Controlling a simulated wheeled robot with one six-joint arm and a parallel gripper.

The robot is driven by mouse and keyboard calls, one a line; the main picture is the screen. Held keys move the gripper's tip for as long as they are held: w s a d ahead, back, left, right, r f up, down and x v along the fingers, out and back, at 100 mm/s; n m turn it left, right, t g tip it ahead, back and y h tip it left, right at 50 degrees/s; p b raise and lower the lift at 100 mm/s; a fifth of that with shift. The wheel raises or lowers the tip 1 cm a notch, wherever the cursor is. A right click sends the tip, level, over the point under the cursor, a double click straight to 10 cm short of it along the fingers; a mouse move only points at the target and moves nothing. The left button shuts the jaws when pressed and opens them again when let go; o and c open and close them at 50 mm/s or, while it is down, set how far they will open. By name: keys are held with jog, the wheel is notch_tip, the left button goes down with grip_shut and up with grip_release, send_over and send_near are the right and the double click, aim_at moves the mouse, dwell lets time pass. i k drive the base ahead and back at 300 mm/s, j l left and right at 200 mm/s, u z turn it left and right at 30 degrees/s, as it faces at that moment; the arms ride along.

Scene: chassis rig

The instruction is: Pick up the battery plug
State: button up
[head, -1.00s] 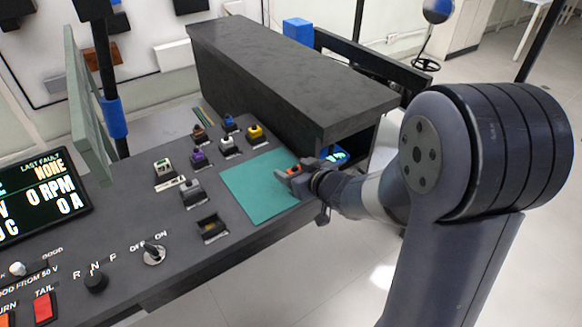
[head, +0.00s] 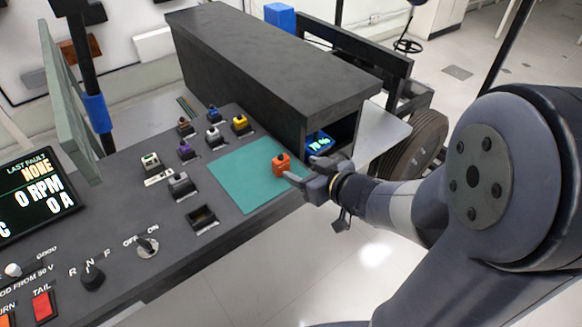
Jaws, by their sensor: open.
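An orange plug (head: 282,165), the likely battery plug, stands on the teal mat (head: 233,181) near the mat's right edge. My gripper (head: 303,171) is open and empty, just to the right of the plug at the panel's edge. One fingertip shows close to the plug's lower right side; I cannot tell whether it touches. An empty dark socket (head: 202,217) lies in the panel left of the mat's near corner.
Several coloured plugs sit in the panel left of the mat, among them a yellow plug (head: 240,122) and a grey plug (head: 181,183). A long dark box (head: 270,60) stands behind the mat, with a small lit display (head: 320,143) in its open end.

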aim_at(179, 181)
jog(key=u, duration=1.3)
jog(key=i+l+u, duration=0.15)
jog(key=l, duration=0.35)
jog(key=l+u, duration=0.2)
jog(key=l, duration=0.3)
jog(key=i+l+u, duration=0.15)
jog(key=l, duration=0.35)
